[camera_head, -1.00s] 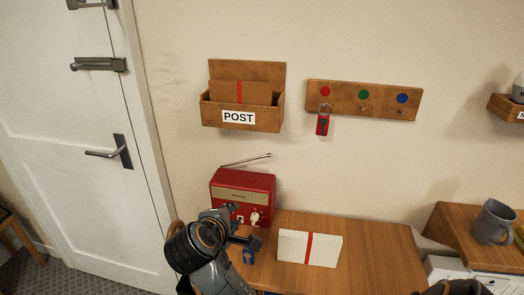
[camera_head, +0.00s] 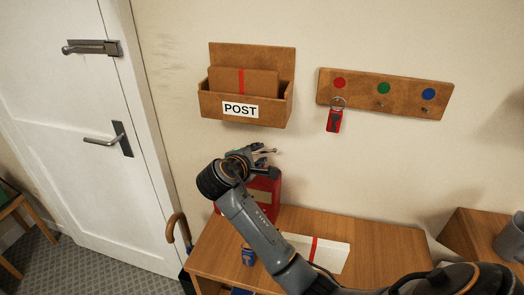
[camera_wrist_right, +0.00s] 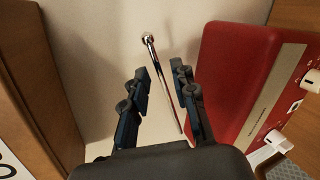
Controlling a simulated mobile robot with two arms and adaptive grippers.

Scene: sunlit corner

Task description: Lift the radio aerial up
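The red radio (camera_head: 274,192) stands on the wooden table against the wall, largely hidden behind my right arm. In the right wrist view, the radio (camera_wrist_right: 238,65) is at the right and its thin silver aerial (camera_wrist_right: 160,72) slants down from a round tip. My right gripper (camera_wrist_right: 161,78) is open around the aerial. The aerial passes between the fingers, nearer the right one, with a clear gap to the left finger. In the head view, my right gripper (camera_head: 262,153) is above the radio, just below the post box, and hides most of the aerial. My left gripper is not in view.
A wooden post box (camera_head: 243,106) hangs on the wall just above the gripper. A hook board (camera_head: 360,92) with a red key tag (camera_head: 334,121) hangs to its right. A white parcel (camera_head: 333,252) and a blue object (camera_head: 248,256) lie on the table (camera_head: 385,250).

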